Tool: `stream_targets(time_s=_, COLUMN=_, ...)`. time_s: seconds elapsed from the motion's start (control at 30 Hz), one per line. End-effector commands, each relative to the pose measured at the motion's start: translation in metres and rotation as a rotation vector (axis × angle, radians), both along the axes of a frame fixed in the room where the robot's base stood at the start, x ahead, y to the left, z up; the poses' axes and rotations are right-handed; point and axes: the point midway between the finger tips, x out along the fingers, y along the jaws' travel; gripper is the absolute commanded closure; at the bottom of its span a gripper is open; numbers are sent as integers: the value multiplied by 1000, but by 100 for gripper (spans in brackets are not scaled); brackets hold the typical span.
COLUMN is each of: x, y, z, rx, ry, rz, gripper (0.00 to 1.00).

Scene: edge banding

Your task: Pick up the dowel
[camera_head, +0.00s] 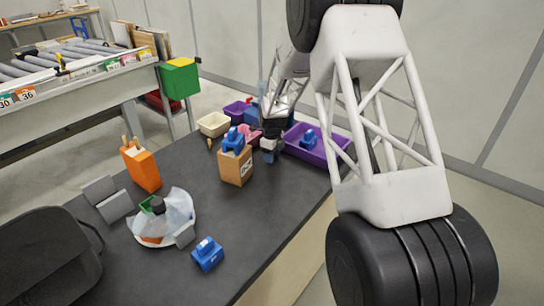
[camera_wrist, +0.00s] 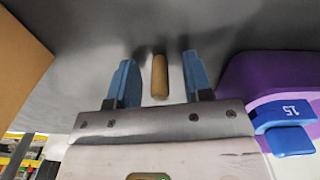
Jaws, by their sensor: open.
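The dowel (camera_wrist: 159,78) is a short, light wooden peg in the wrist view, pointing away from the wrist over a grey surface. My gripper (camera_wrist: 160,70) has its two blue fingers apart, one on each side of the dowel. Gaps show between the dowel and both fingers, so neither appears to touch it. In the head view my gripper (camera_head: 271,146) is low over the dark table, between a cardboard box and a purple bin. The dowel between the fingers cannot be made out there.
The cardboard box (camera_head: 235,170) holds a blue object and stands left of my gripper. The purple bin (camera_head: 335,160) with a blue block (camera_wrist: 285,130) is close on the right. An orange box (camera_head: 142,170) with wooden sticks stands farther left on the table (camera_head: 255,225).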

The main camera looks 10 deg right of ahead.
Motion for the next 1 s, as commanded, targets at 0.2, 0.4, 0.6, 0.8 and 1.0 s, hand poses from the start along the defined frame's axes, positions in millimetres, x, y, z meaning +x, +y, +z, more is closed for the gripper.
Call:
stream_targets(time_s=0.2, x=0, y=0, z=0, rx=0, ry=0, rz=0, gripper=54)
stream_targets(time_s=0.4, x=0, y=0, z=0, rx=0, ry=0, rz=0, gripper=54)
stream_targets(time_s=0.6, x=0, y=0, z=0, rx=0, ry=0, rz=0, gripper=82)
stream_targets(time_s=0.8, x=0, y=0, z=0, rx=0, ry=0, rz=0, gripper=100)
stream_targets(time_s=1.0, x=0, y=0, z=0, rx=0, ry=0, rz=0, gripper=100)
